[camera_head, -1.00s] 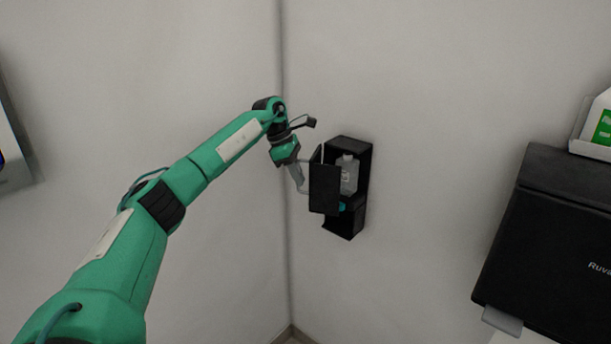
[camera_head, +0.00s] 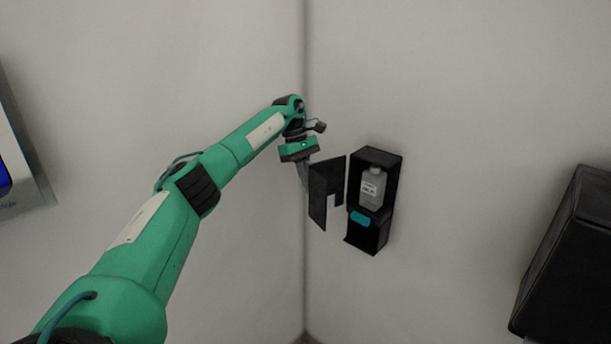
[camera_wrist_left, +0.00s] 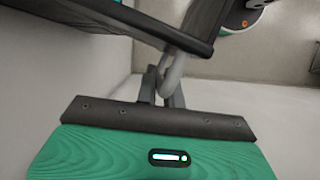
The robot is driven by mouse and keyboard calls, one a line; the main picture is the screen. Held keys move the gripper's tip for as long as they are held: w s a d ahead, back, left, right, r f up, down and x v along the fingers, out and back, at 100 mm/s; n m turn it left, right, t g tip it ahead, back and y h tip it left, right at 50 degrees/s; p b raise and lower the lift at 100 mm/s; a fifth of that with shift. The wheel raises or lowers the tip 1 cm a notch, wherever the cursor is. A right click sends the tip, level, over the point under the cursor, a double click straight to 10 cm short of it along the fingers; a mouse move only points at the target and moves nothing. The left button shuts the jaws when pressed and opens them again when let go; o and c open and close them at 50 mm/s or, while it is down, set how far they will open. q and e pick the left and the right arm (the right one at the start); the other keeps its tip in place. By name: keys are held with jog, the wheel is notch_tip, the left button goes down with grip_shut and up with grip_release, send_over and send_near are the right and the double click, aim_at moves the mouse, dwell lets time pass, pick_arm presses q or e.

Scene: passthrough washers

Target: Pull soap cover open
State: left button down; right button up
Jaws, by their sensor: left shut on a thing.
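The black soap dispenser (camera_head: 398,188) hangs on the wall right of the room corner. Its black cover (camera_head: 324,190) stands swung out to the left, so the inside shows. Inside are a grey soap bottle (camera_head: 373,188) with a white label and a teal part (camera_head: 360,218) below it. My left gripper (camera_head: 304,172) is at the cover's outer left side. In the left wrist view the gripper's fingers (camera_wrist_left: 162,90) are shut at a grey curved handle (camera_wrist_left: 172,76) beside the dark cover edge (camera_wrist_left: 150,32). The exact grip is partly hidden. My right gripper is not in view.
A large black box-shaped unit (camera_head: 570,255) stands at the right edge. A framed panel (camera_head: 22,165) is on the left wall. The wall between dispenser and black unit is bare, and the corner lies close behind the cover.

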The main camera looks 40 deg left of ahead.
pick_arm(q)
jog(key=shift+w, duration=0.1)
dwell(0.3)
jog(key=c, duration=1.8)
grip_release()
jog(key=shift+w, duration=0.1)
jog(key=p+v, duration=0.6)
jog(key=v, duration=0.7)
jog(key=shift+r, duration=0.45)
jog(key=shift+w, duration=0.1)
